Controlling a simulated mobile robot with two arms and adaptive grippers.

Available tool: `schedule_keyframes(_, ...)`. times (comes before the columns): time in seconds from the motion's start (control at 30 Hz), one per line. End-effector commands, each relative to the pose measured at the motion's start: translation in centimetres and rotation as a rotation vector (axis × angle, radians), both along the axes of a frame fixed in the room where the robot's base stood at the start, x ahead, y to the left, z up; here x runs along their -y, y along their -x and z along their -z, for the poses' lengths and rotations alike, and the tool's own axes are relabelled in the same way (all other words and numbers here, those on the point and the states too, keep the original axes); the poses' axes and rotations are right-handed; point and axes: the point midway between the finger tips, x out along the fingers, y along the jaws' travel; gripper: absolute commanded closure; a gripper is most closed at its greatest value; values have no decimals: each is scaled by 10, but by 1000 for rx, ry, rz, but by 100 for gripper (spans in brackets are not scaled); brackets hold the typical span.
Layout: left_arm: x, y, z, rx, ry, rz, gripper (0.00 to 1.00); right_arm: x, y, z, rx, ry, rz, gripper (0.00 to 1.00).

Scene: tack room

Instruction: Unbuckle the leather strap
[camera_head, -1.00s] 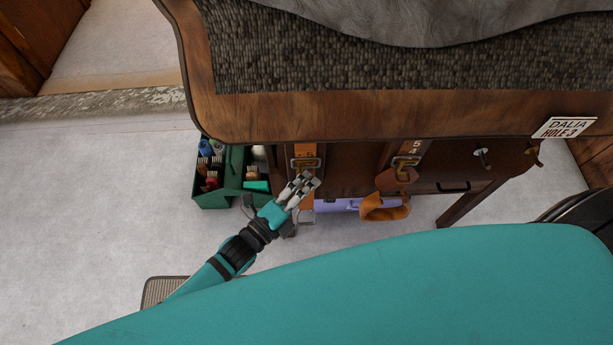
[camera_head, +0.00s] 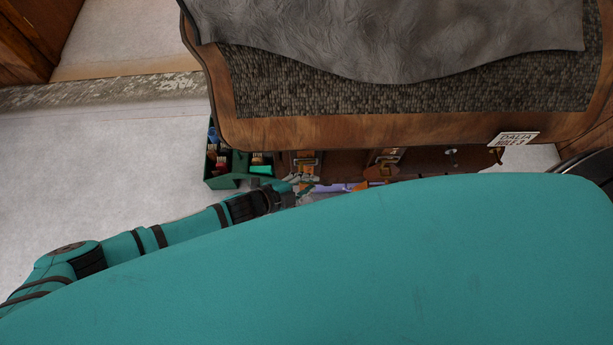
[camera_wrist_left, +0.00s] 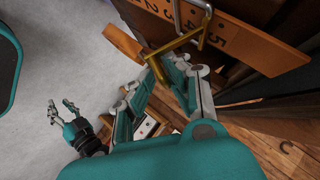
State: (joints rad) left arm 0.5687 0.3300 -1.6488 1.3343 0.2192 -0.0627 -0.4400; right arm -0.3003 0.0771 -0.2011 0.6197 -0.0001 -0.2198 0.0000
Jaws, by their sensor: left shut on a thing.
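The leather strap (camera_wrist_left: 255,45) is orange-brown with stamped numbers and hangs from the wooden furniture. Its brass buckle (camera_wrist_left: 180,43) stands tilted off it, with a silver prong at the top in the left wrist view. My left gripper (camera_wrist_left: 168,68) is shut at the buckle, with the brass frame running in between its fingertips. The exact grip is partly hidden by the fingers. In the head view my left gripper (camera_head: 300,182) is small, just below the left strap's buckle (camera_head: 305,162). My right gripper (camera_wrist_left: 66,107) shows in the left wrist view, fingers apart and empty; it is hidden in the head view.
A second buckled strap (camera_head: 383,163) hangs to the right. A green box (camera_head: 221,182) of brushes stands on the left. A wooden top (camera_head: 370,130) with a grey cloth (camera_head: 390,40) overhangs the straps. Pale floor (camera_head: 100,180) is free at left.

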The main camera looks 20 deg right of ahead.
Motion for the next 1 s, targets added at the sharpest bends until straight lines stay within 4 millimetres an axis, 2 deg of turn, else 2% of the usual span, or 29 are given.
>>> schedule_keyframes(0.03, 5, -8, -17, -21, 0, 8, 100, 0, 0, -9, 0, 0, 0, 69)
schedule_keyframes(0.23, 6, -7, -21, -193, -51, 11, 100, 0, 0, -10, 0, 1, 0, 69)
schedule_keyframes(0.5, 6, -8, -27, -372, -106, 10, 100, 2, 0, 2, 0, 2, 0, 69)
schedule_keyframes(1.0, 5, -12, -35, -491, -137, 0, 100, 4, 0, 11, 0, 4, 0, 69)
